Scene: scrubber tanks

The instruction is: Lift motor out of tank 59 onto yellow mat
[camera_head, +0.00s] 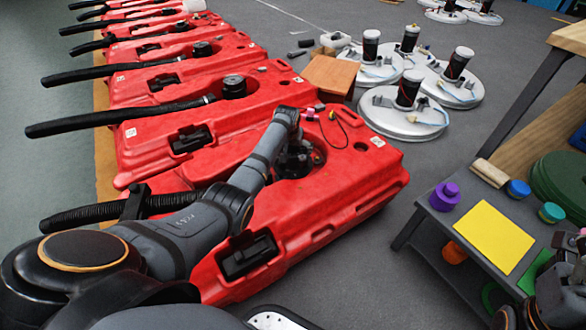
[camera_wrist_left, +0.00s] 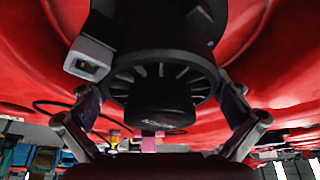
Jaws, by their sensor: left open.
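The motor (camera_wrist_left: 160,102) is black with a finned ring and a round cap. It sits in the round opening of the nearest red tank (camera_head: 345,185); I cannot read the tank's number. My left gripper (camera_head: 293,148) is over this opening and hides much of the motor in the head view. In the left wrist view, its open fingers stand on either side of the motor; I cannot tell whether they touch it. The yellow mat (camera_head: 494,236) lies bare on a grey bench (camera_head: 432,222) at the right.
More red tanks (camera_head: 195,95) with black hoses stand behind. A purple knob (camera_head: 444,196) and blue cap (camera_head: 518,189) flank the mat. Round white lids (camera_head: 402,116) with upright motors lie on the floor behind.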

